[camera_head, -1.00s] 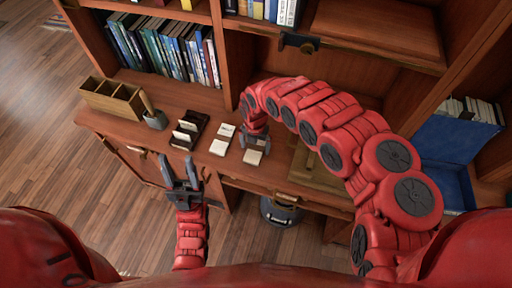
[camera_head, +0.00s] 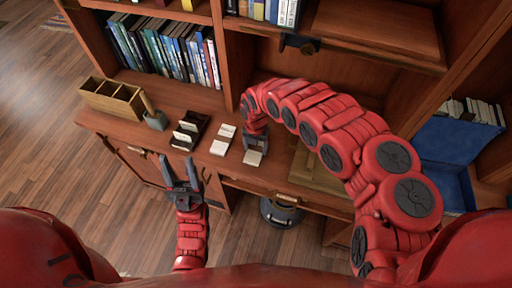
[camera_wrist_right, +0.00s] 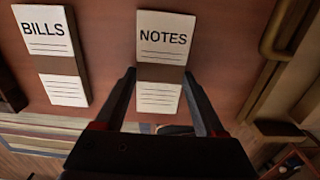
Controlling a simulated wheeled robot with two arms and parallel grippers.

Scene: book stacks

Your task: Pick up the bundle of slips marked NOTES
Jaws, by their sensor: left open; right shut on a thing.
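The white slip bundle marked NOTES (camera_wrist_right: 164,40) has a brown band around its middle. It lies on the wooden desk, and its near end (camera_head: 253,158) shows in the head view. My right gripper (camera_wrist_right: 160,76) is shut on it, one finger at each long side by the band; in the head view the gripper (camera_head: 256,143) hides its far part. I cannot tell whether it is clear of the desk. The bundle marked BILLS (camera_wrist_right: 45,32) lies to its left, also in the head view (camera_head: 220,147). My left gripper (camera_head: 181,174) is open and empty before the desk.
A dark holder with white cards (camera_head: 188,130), a grey cup (camera_head: 156,120) and a wooden compartment box (camera_head: 112,98) stand left on the desk. A wooden board (camera_head: 314,172) lies right of NOTES. Shelves rise behind.

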